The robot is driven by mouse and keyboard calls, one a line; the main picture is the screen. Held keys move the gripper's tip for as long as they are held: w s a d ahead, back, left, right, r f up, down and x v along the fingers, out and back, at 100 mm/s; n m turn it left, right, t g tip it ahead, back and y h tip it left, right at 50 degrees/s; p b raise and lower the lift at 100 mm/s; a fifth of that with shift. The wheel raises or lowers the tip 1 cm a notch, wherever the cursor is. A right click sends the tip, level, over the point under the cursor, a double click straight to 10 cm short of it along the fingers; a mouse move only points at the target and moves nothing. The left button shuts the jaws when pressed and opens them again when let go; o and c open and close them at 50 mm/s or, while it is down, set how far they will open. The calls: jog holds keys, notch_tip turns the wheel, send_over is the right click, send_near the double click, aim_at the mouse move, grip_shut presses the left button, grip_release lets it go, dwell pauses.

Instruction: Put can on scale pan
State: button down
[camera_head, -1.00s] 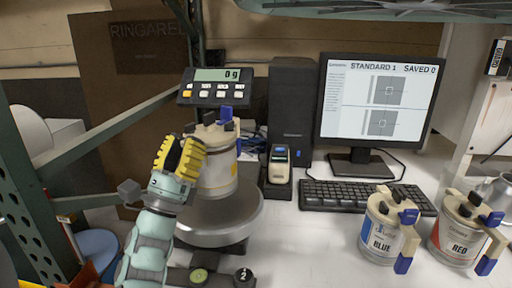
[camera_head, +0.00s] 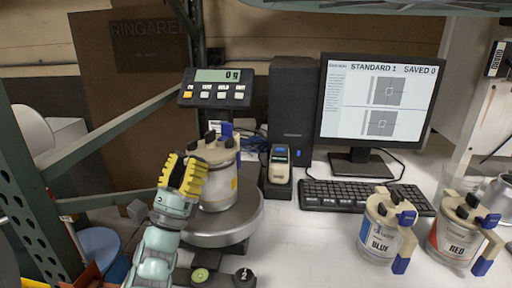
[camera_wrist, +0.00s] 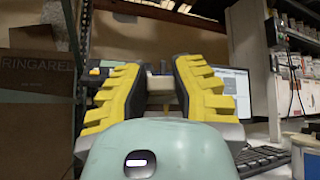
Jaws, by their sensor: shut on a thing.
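A metal can (camera_head: 216,185) with a beige clamp lid and black and blue latches is upright over the round scale pan (camera_head: 232,227). Its base overlaps the pan in the picture, and I cannot tell whether it touches. My gripper (camera_head: 186,168), with yellow ribbed fingers, is at the can's left side, shut on its beige handle part. In the wrist view, my gripper (camera_wrist: 155,88) has its fingers on either side of a small beige piece of the can (camera_wrist: 161,84); most of the can is hidden. The scale display (camera_head: 217,76) has a small, unclear reading.
A can marked BLUE (camera_head: 381,240) and one marked RED (camera_head: 455,240) stand at the right. Behind are a keyboard (camera_head: 345,193), monitor (camera_head: 375,100), black tower (camera_head: 291,105) and handheld device (camera_head: 279,165). A green rack post (camera_head: 28,190) stands at the left.

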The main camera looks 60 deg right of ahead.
jog(key=shift+g, duration=0.3)
jog(key=c, duration=0.9)
grip_release()
jog(key=shift+c, duration=0.2)
